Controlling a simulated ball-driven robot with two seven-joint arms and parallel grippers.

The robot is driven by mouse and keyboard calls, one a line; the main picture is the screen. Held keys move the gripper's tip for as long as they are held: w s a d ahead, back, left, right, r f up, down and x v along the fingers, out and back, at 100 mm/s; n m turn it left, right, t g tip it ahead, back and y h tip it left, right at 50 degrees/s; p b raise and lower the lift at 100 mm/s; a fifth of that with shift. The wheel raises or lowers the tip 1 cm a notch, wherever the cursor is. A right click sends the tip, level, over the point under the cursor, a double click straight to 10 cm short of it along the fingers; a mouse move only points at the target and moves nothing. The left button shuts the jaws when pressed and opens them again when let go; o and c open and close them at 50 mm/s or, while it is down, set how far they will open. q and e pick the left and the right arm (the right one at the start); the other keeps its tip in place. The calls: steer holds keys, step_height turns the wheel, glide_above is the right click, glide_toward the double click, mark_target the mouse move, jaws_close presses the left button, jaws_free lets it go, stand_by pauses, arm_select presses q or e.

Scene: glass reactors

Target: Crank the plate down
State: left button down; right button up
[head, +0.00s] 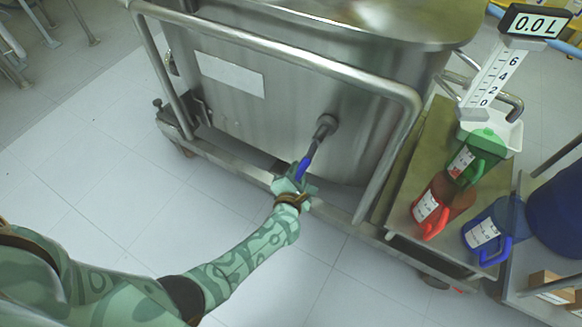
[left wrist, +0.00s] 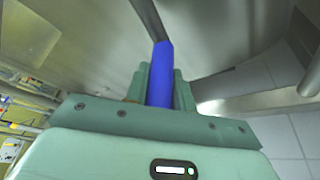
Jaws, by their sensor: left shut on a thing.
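A steel vessel (head: 270,115) on a wheeled frame carries a crank on its front wall. The crank's dark hub (head: 326,122) sticks out of the wall, and its arm slopes down and left to a blue handle (head: 304,167). My left gripper (head: 299,178) is shut on the blue handle. In the left wrist view the blue handle (left wrist: 161,75) stands between the two green fingers, with the grey crank arm above it. I cannot make out the plate in either view. My right gripper is not in view.
A steel rail (head: 270,48) runs around the vessel's front. At right, a cart (head: 395,195) bears green (head: 478,155), red (head: 440,203) and blue (head: 492,232) jugs. A scale display (head: 535,23) reads 0.0 L. Tiled floor (head: 110,190) is clear at left.

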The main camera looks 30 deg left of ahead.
arm_select(q)
steer(key=shift+w+d+r+n+h, duration=0.1)
steer(key=shift+d+n+h, duration=0.1)
steer(key=shift+d+n, duration=0.25)
steer(key=shift+w+d+r+n+h, duration=0.1)
steer(key=shift+d+n+h, duration=0.1)
steer(key=shift+d+n, duration=0.25)
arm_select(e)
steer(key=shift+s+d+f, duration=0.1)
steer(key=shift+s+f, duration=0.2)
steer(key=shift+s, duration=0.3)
arm_select(q)
steer(key=shift+d, duration=0.1)
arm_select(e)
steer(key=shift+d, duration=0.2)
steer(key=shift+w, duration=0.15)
arm_select(q)
steer(key=c, duration=1.2)
jaws_free()
steer(key=shift+s, duration=0.1)
steer(key=shift+f, duration=0.1)
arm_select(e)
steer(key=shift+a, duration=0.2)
arm_select(q)
steer(key=shift+s, duration=0.1)
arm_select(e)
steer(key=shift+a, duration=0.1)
